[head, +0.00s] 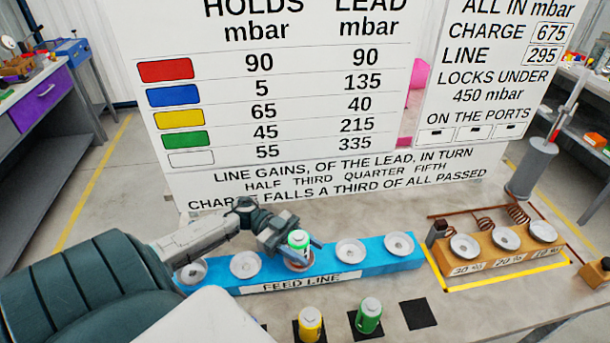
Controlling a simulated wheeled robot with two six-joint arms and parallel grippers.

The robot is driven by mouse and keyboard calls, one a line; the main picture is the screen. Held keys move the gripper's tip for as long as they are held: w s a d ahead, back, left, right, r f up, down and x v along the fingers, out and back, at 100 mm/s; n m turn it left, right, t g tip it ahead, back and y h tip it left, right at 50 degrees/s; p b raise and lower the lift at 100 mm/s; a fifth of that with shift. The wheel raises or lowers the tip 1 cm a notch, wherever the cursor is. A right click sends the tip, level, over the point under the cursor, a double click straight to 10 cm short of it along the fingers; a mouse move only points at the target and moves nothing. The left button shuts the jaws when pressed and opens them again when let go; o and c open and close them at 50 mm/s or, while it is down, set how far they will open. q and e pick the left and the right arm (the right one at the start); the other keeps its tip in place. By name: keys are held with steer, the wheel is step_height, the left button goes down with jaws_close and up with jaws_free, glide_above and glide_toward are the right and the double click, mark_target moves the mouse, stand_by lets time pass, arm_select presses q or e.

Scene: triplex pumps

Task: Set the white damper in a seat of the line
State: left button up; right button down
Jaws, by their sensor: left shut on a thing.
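My left gripper (294,247) is shut on a damper (299,240) with white and bright green showing at its top. It is upright at the middle seat of the blue feed line (385,265). The jaws hide its lower part, so I cannot tell whether it rests in the seat. Round metal seats show empty on both sides: two to the left (245,264) and two to the right (352,250). A yellow damper (310,325) and a green damper (369,316) stand on dark squares in front. No plain white damper shows clearly. My right gripper is not in view.
An empty dark square (418,314) lies right of the green damper. A tan block (500,258) with three metal seats and coiled pipes stands at the right inside yellow lines. A grey cylinder (533,165) stands behind it. A large white board (330,110) rises behind the line.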

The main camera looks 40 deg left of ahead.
arm_select(q)
steer(key=shift+f, duration=0.2)
steer(key=o, duration=1.2)
steer(key=shift+r, duration=0.1)
steer(key=shift+r, duration=0.2)
steer(key=a+b, duration=0.1)
steer(key=a, duration=0.1)
steer(key=a+b, duration=0.1)
steer(key=a, duration=0.1)
steer(key=a+b, duration=0.1)
steer(key=a, duration=0.2)
steer(key=shift+s+f, duration=0.25)
steer(key=shift+s, duration=0.1)
steer(key=shift+a+r, duration=0.1)
steer(key=shift+a, duration=0.2)
steer(key=shift+r, duration=0.15)
